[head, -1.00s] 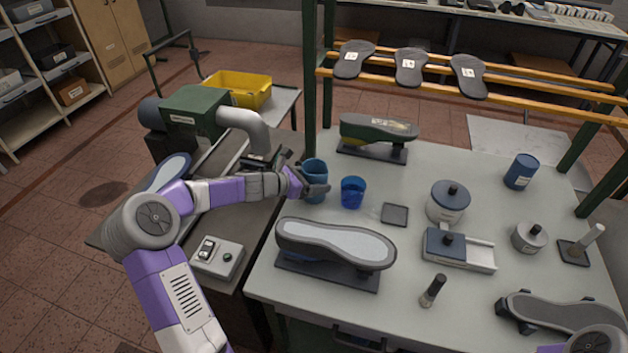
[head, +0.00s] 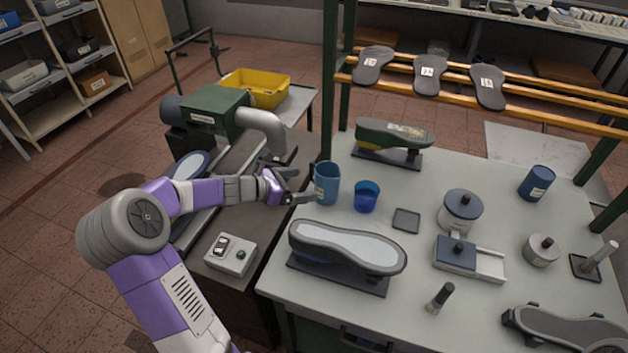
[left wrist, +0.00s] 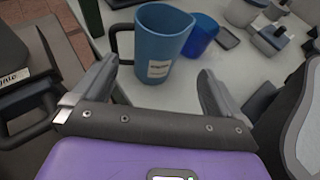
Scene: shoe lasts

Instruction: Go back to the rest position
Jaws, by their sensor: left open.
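My left gripper (head: 299,190) is open and empty at the left edge of the table, just left of a blue labelled mug (head: 327,184). In the left wrist view the two fingers (left wrist: 155,88) are spread apart, and the mug (left wrist: 163,45) stands upright beyond them with its handle to the left. Nothing is between the fingers. A darker blue cup (head: 366,197) stands right of the mug, and it also shows in the left wrist view (left wrist: 201,36). My right gripper does not show in either view.
A shoe last on a dark base (head: 346,248) lies near the front of the table, close to the left arm. A green machine with a grey pipe (head: 262,125) stands behind the arm. A control box (head: 231,255) sits on the side bench. Pots (head: 460,211) stand farther right.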

